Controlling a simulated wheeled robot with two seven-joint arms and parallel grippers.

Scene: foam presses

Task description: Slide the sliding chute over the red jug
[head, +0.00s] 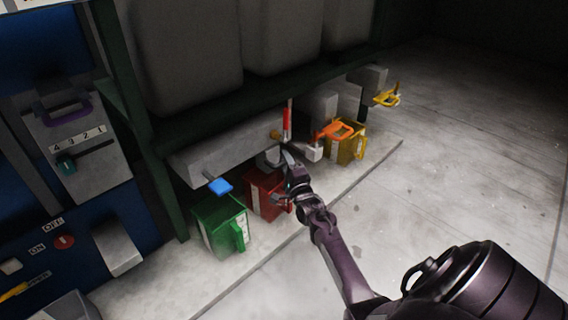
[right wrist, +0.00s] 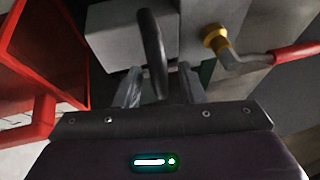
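The red jug (head: 262,196) stands on the low slab between the green and yellow jugs in the head view. Its red wall (right wrist: 45,50) fills the left of the right wrist view. A grey box with a dark curved handle, apparently the sliding chute (right wrist: 112,35), is ahead of my right gripper (right wrist: 160,88). My right gripper (head: 287,158) is by the red jug's upper right. Its fingers stand apart with the dark handle between them, and gaps seem to show on both sides. My left gripper is out of view.
A valve lever with a red grip (right wrist: 290,53) and brass fitting (right wrist: 215,37) is close on the right. The green jug (head: 215,229) is left and the yellow jug (head: 356,147) right, near an orange handle (head: 337,131). Open floor (head: 450,150) lies at right.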

